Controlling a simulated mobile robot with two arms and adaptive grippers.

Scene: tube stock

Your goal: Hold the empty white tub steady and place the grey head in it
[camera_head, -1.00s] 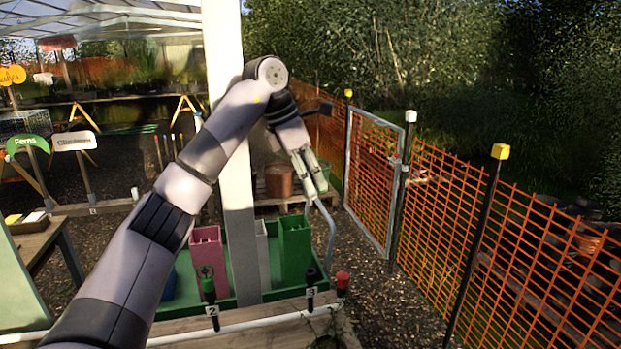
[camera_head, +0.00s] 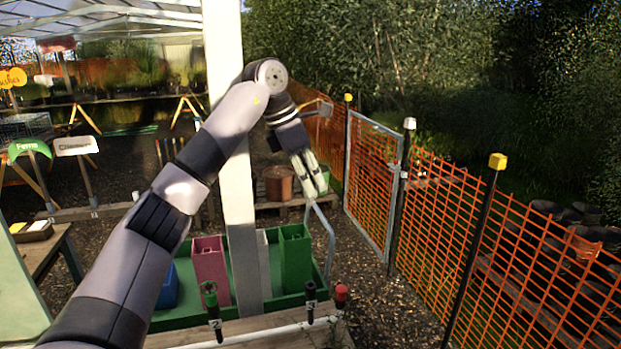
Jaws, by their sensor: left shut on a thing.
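My left gripper (camera_head: 318,186) reaches out beyond the white post, fingers pointing down. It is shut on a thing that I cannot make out. A narrow whitish-grey tub (camera_head: 263,247) stands in the green tray, partly hidden by the post; its inside does not show. My gripper is above and right of it in the picture, apart from it. A small grey block-like head (camera_head: 325,109) shows right of my wrist; I cannot tell what carries it. My right gripper is not in view.
The green tray (camera_head: 190,321) also holds a pink tub (camera_head: 210,272), a green tub (camera_head: 295,257) and a blue tub (camera_head: 168,288). A grey bent tube (camera_head: 331,240) rises by its right end. Numbered risers stand in front. Orange mesh fence (camera_head: 440,215) bounds the right.

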